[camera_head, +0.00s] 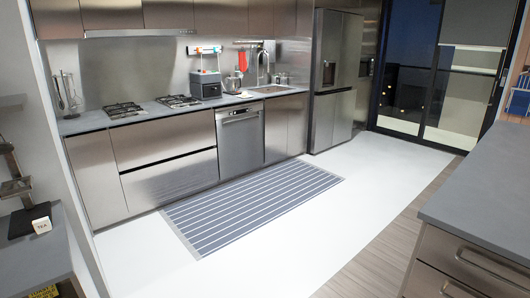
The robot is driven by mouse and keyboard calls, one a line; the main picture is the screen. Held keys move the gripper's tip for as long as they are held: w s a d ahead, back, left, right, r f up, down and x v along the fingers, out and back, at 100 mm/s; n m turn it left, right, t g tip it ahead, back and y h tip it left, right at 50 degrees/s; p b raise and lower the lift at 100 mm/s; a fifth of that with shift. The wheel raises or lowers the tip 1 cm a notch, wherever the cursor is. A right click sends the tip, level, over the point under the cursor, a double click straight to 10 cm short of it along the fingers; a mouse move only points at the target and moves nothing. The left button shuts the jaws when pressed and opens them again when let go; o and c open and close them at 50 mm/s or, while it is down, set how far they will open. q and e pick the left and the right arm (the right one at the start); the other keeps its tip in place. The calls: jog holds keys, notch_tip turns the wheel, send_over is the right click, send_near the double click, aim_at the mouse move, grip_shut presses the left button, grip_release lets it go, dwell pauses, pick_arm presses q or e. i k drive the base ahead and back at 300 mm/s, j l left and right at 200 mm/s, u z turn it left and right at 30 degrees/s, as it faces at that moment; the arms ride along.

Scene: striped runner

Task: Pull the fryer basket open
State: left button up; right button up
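A boxy grey appliance (206,85) stands on the back counter, right of the gas hob, and appears to be the fryer. Its front is dark and faces into the room. It is too small at this distance to make out the basket's handle, and I see no clear gap at its front. Neither of my grippers is in view.
The back counter (140,108) carries two gas burner sets. A striped runner (255,205) lies before the dishwasher (240,138). A grey island (485,200) stands at right, and a side counter with a white tea box (41,226) at left. The white floor between is clear.

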aim_at(209, 91)
jog(key=i+u, duration=0.2)
jog(key=i, duration=0.35)
jog(key=i+u, duration=0.2)
jog(key=i, duration=0.3)
jog(key=i+u, duration=0.2)
jog(key=i, duration=0.35)
jog(key=i+l+u, duration=0.15)
jog(key=i, duration=0.35)
jog(key=i+l+u, duration=0.2)
jog(key=i+l, duration=0.15)
jog(key=i, duration=0.2)
jog(key=i+j, duration=0.15)
jog(key=i, duration=0.3)
jog(key=i+j+z, duration=0.15)
jog(key=i, duration=0.25)
jog(key=i+j, duration=0.2)
jog(key=i, duration=0.25)
jog(key=i+j+z, duration=0.1)
jog(key=i, duration=0.35)
jog(key=i+j+z, duration=0.35)
jog(key=i+j, duration=0.15)
jog(key=j, duration=0.15)
jog(key=i+j+z, duration=0.35)
jog(key=j, duration=0.4)
jog(key=i, duration=0.1)
